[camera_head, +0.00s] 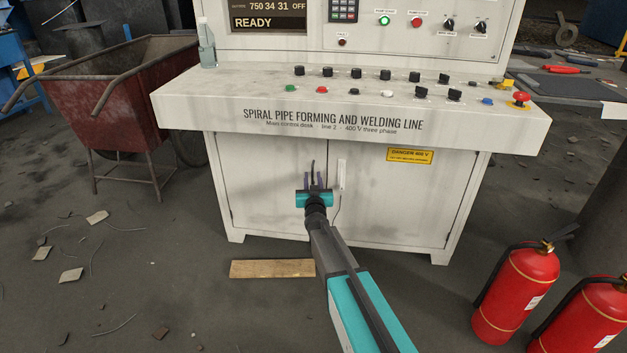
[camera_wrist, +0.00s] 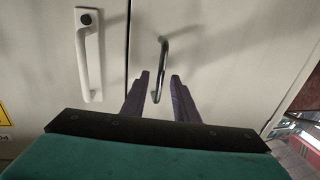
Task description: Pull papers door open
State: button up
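A pale grey control desk has two cabinet doors below its panel. The left door (camera_head: 262,190) bears a thin metal bar handle (camera_wrist: 163,60). The right door (camera_head: 400,205) has a white handle with a dark round lock (camera_wrist: 90,50), also visible in the head view (camera_head: 342,175). Both doors look closed. No papers label is visible. My gripper (camera_head: 314,181) is at the left door near the seam. In the wrist view its two dark purple fingers stand apart, one on each side of the metal handle, with gaps showing. Contact with the handle is not visible.
A wooden plank (camera_head: 272,269) lies on the floor before the left door. Red fire extinguishers (camera_head: 515,295) stand at the right. A red cart (camera_head: 115,95) stands at the left. The desk shelf (camera_head: 200,100) overhangs the doors. Floor in front is mostly clear, with scattered debris at left.

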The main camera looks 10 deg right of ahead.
jog(key=shift+c, duration=0.4)
grip_shut()
dwell(1.1)
